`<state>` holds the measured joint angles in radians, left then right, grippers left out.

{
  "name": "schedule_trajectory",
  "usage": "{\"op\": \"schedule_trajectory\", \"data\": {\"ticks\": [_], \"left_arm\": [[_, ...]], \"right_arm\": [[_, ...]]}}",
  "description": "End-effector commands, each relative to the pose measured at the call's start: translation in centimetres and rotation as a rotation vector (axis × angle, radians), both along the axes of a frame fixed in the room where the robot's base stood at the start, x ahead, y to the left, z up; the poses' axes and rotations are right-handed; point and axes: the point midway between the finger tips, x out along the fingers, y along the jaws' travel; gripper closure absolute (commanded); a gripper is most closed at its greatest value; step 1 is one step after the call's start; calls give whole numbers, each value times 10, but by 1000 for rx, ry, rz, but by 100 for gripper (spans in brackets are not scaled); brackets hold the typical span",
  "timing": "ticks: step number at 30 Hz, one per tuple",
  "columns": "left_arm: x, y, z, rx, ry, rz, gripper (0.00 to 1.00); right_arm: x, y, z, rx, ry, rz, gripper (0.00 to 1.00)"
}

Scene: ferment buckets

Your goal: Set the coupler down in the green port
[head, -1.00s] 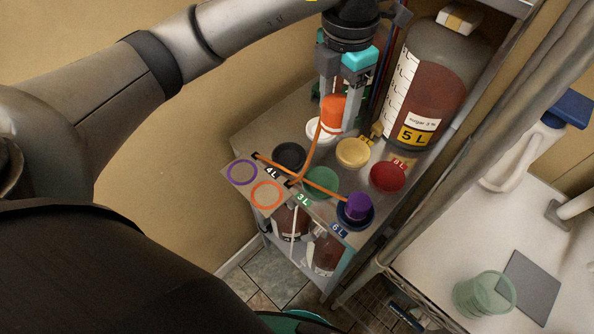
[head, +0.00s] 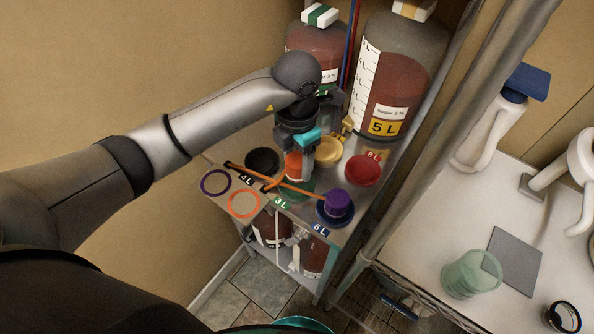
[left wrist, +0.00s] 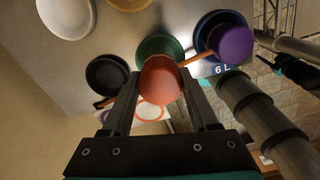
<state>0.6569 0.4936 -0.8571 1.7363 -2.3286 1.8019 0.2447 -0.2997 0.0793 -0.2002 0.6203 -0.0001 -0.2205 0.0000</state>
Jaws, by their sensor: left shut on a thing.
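My left gripper (head: 297,163) is shut on the orange coupler (head: 293,166), with its fingers pointing down. The green port (head: 305,187) is at the coupler's lower end, partly hidden by coupler and gripper. In the left wrist view the orange coupler (left wrist: 162,84) sits between the fingers and covers the near part of the green port (left wrist: 157,47). I cannot tell whether the coupler touches the port. A purple coupler (head: 338,201) stands in the blue port (head: 334,214).
Black (head: 262,161), yellow (head: 328,152) and red (head: 363,171) ports surround the green one. A purple ring (head: 216,182) and an orange ring (head: 243,204) mark the shelf's left front. A large 5 L jug (head: 388,85) stands behind. A metal post (head: 405,185) rises at right.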

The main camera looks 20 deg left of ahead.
Motion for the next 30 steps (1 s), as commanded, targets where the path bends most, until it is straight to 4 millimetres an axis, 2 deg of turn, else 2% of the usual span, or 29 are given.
{"op": "schedule_trajectory", "data": {"ticks": [9,20,21,28,30], "left_arm": [[-1,0,-40,0,1,1,100],[0,0,-45,1,-1,0,100],[0,0,-46,0,0,0,39],[0,0,-44,0,0,1,13],[0,0,-44,0,0,1,10]], "right_arm": [[0,0,-2,0,0,0,50],[-1,0,-5,0,0,0,50],[0,0,-6,0,0,0,50],[-1,0,-5,0,0,0,50],[-1,0,-5,0,0,0,50]]}}
